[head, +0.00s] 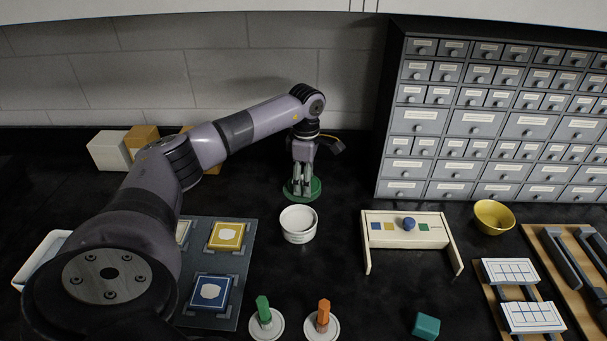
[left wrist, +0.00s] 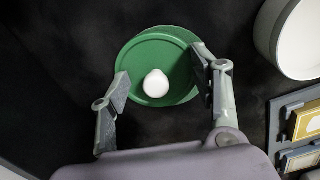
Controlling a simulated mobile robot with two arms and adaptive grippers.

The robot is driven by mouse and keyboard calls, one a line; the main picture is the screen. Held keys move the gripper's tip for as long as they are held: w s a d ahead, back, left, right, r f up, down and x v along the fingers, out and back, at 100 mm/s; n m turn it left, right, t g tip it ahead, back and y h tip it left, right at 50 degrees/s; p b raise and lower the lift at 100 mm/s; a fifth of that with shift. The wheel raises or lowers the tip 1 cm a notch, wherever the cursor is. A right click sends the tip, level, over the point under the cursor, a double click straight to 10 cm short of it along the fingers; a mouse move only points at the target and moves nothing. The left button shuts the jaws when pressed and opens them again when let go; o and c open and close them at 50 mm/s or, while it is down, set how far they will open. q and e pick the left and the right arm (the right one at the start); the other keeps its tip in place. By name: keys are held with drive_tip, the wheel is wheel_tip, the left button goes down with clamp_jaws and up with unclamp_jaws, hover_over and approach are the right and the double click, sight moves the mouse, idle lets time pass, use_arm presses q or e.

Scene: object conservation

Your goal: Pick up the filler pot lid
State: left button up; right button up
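The filler pot lid is a green disc with a round white knob; it shows in the left wrist view (left wrist: 150,62). In the head view a green disc (head: 315,188) lies on the dark counter under my left gripper (head: 302,185). A second green rim shows offset at the lid's edge; I cannot tell what it belongs to. My left gripper (left wrist: 163,78) is open, with one finger on each side of the knob and the right finger overlapping the disc's edge. The fingers hide part of the disc in the head view. My right gripper is not in view.
A white round pot (head: 299,235) stands just in front of the green disc. A board with coloured tiles (head: 248,250) lies to the left. A small wooden stand (head: 400,242), a yellow bowl (head: 493,218) and a drawer cabinet (head: 440,150) are to the right.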

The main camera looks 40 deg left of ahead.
use_arm(q)
drive_tip(key=shift+s+f, duration=0.15)
drive_tip(key=shift+f, duration=0.05)
drive_tip(key=c, duration=0.6)
drive_tip(key=shift+c, duration=0.2)
